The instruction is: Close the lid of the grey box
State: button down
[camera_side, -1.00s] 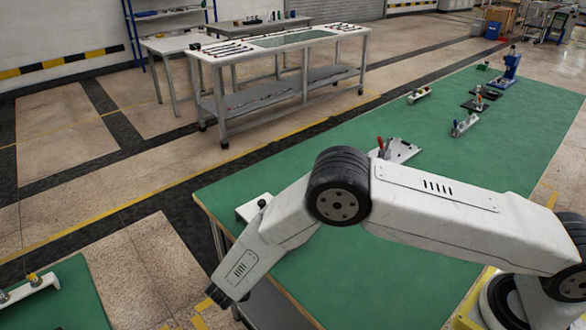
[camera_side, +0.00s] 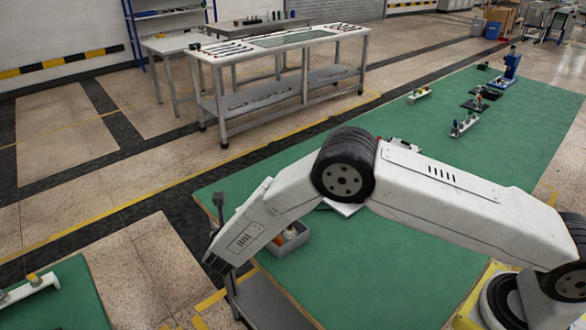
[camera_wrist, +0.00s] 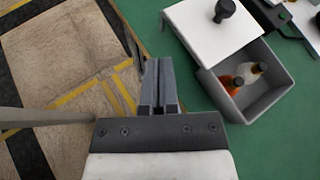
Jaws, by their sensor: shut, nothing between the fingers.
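The open grey box (camera_wrist: 235,113) is on the green table, right of my gripper in the wrist view. It holds an orange bottle and a paler item. Its white lid (camera_wrist: 207,38), with a black knob (camera_wrist: 225,10), lies flat, offset to the upper left, leaving most of the box uncovered. In the side view the box (camera_side: 303,237) shows just below my arm, which hides much of the lid area. My gripper (camera_wrist: 158,68) is shut and empty, left of the box and lid and apart from them, over the table's edge.
The green table (camera_side: 360,275) has a clear stretch right of the box. A fixture with a dark clamp (camera_wrist: 292,22) sits close to the box at upper right. More fixtures (camera_side: 465,124) stand farther along the table. Floor lies left of the table edge.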

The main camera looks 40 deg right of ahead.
jog(key=w+a+r+n+y, duration=0.1)
jog(key=w+r+n+y, duration=0.3)
jog(key=n, duration=0.6)
jog(key=w+a+r+n+y, duration=0.2)
jog(key=w+n+y, duration=0.4)
jog(key=n, duration=0.5)
jog(key=s+d+r+n+g+h, duration=0.1)
jog(key=d+n+g, duration=0.2)
jog(key=d+n, duration=0.5)
jog(key=s+d+r+n+g+h, duration=0.2)
jog(key=d+n+g, duration=0.1)
jog(key=d+n, duration=0.5)
jog(key=shift+d+n+g, duration=0.3)
jog(key=shift+n, duration=0.4)
jog(key=shift+x, duration=4.9)
jog(key=shift+s+a, duration=0.15)
jog(key=shift+s, duration=0.8)
jog(key=shift+s+a, duration=0.1)
jog(key=shift+s, duration=0.85)
jog(key=shift+s, duration=0.1)
